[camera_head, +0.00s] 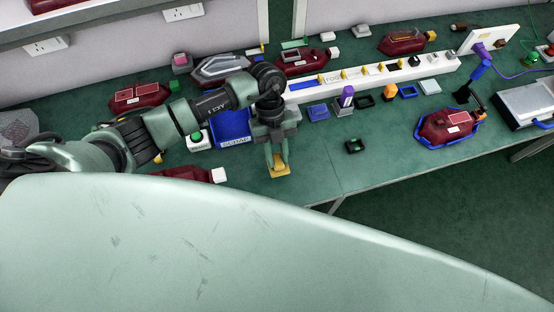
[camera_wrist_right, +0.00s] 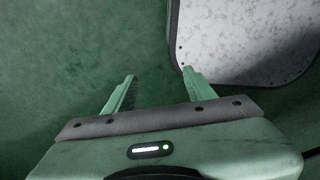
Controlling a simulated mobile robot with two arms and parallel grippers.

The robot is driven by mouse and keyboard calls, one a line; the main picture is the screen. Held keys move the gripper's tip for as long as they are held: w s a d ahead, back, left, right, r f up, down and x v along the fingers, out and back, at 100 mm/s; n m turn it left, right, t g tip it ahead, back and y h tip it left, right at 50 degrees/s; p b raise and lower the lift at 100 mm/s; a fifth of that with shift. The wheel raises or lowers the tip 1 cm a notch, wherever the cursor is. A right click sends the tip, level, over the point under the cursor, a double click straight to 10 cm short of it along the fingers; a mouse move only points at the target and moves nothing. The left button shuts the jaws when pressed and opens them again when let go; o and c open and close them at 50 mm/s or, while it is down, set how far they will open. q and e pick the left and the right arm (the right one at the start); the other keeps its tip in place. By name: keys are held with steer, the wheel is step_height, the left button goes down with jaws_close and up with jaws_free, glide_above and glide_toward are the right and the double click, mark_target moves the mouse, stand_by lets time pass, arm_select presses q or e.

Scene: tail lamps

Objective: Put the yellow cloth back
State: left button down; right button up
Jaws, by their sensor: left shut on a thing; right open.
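The yellow cloth (camera_head: 279,170) is a small folded piece near the front edge of the green bench in the head view. My left gripper (camera_head: 276,160) reaches down onto it and is shut on it. The cloth is at bench height, and I cannot tell whether it still touches the surface. My right gripper (camera_wrist_right: 155,80) shows in the right wrist view, with its two fingers apart and nothing between them. My right arm is not seen in the head view.
A blue bin (camera_head: 233,127) stands left of my left gripper, with a green button box (camera_head: 197,140) beside it. A white rail (camera_head: 370,77) with small parts lies behind. Dark red lamps (camera_head: 447,126) lie around the bench. The bench front right of the cloth is mostly clear, with one small black holder (camera_head: 355,146).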

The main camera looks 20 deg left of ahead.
mark_target(277, 164)
arm_select(q)
steer(key=shift+f, duration=2.35)
arm_select(e)
steer(key=shift+s+a+r, duration=0.15)
steer(key=shift+a+r, duration=0.05)
steer(key=shift+a, duration=0.4)
arm_select(q)
steer(key=shift+f, duration=0.1)
steer(key=c, duration=1.1)
jaws_free()
steer(key=shift+c, duration=0.2)
arm_select(e)
steer(key=shift+d+f, duration=0.15)
steer(key=shift+d, duration=0.25)
